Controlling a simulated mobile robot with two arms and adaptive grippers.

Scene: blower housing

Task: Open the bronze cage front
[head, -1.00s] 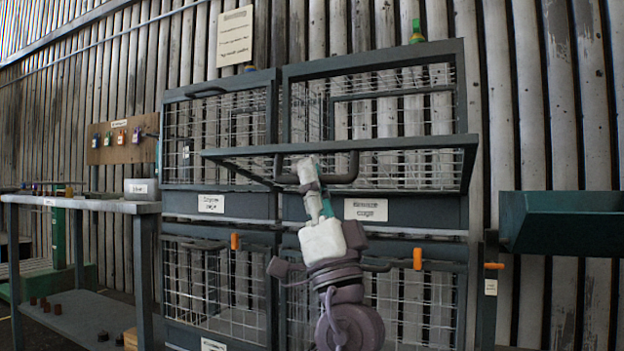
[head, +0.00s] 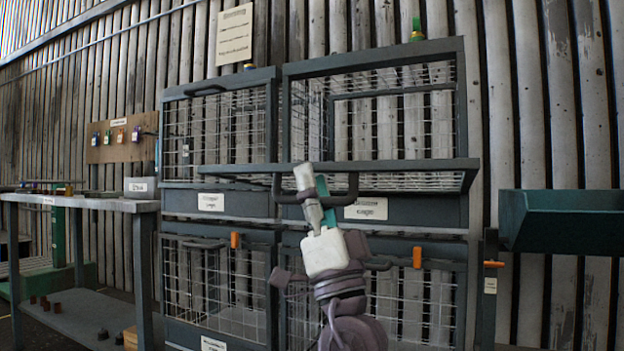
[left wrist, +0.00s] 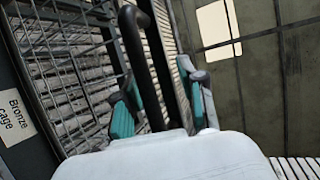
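The bronze cage (head: 462,100) is the upper right cage; its label reads "Bronze cage" (left wrist: 14,115) in the left wrist view. Its front (head: 400,166) is a mesh panel swung outward and down, its near edge close to level with its bottom edge. A dark U-shaped handle (head: 350,188) hangs on that near edge. My left gripper (head: 312,182) is at the handle's left part. In the left wrist view the handle bar (left wrist: 143,60) runs between the teal-padded fingers (left wrist: 158,88), with gaps visible beside it. My right gripper is out of view.
Another closed cage (head: 220,130) stands to the left, with two more cages (head: 215,285) below. Orange latches (head: 417,258) stick out beneath. A workbench (head: 100,203) stands at left and a green bin (head: 560,222) at right.

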